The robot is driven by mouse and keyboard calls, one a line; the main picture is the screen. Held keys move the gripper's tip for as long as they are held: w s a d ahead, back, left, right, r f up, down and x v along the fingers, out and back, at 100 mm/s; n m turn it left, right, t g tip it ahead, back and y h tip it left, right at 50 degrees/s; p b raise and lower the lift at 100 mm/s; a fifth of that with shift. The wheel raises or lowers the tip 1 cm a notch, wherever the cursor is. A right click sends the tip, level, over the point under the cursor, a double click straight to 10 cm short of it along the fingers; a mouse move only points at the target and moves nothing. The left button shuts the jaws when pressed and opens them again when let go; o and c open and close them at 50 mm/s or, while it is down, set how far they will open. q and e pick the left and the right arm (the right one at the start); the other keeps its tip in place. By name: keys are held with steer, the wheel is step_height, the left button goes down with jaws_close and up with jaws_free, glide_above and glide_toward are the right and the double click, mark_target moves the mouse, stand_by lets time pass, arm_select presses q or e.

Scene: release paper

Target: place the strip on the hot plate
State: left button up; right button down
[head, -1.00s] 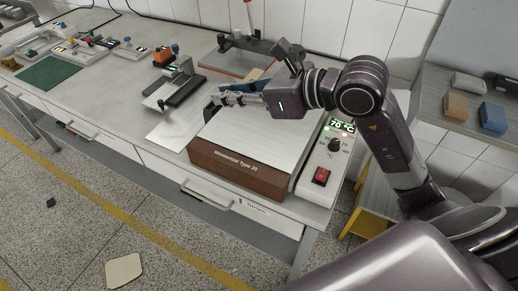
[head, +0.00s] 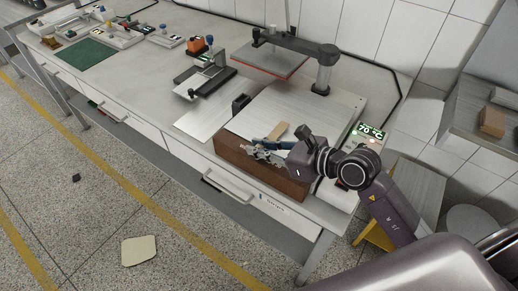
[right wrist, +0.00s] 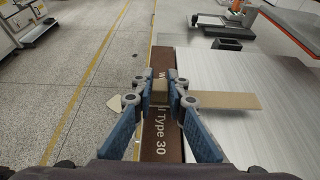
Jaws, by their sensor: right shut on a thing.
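The hot plate has a flat metal top (head: 310,112), a brown front marked "Type 30" and a green display reading 70 °C. My right gripper (head: 262,147) is over the front edge of the plate. In the right wrist view, its blue fingers (right wrist: 172,88) are shut on a flat tan strip (right wrist: 228,101). The strip extends to the right across the metal top; it also shows in the head view (head: 278,130). I cannot tell whether the strip touches the plate. My left gripper is not in view.
A press stand with a red-edged plate (head: 270,58) is behind the hot plate. A small dark block (head: 240,103) sits by the plate's left corner. A metal sheet (head: 210,117) and a dark fixture (head: 205,78) lie to the left. A green mat (head: 85,54) is farther left.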

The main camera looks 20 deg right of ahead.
steer(key=shift+f, duration=0.6)
steer(key=shift+f, duration=0.25)
steer(key=c, duration=1.9)
jaws_free()
steer(key=shift+r, duration=0.1)
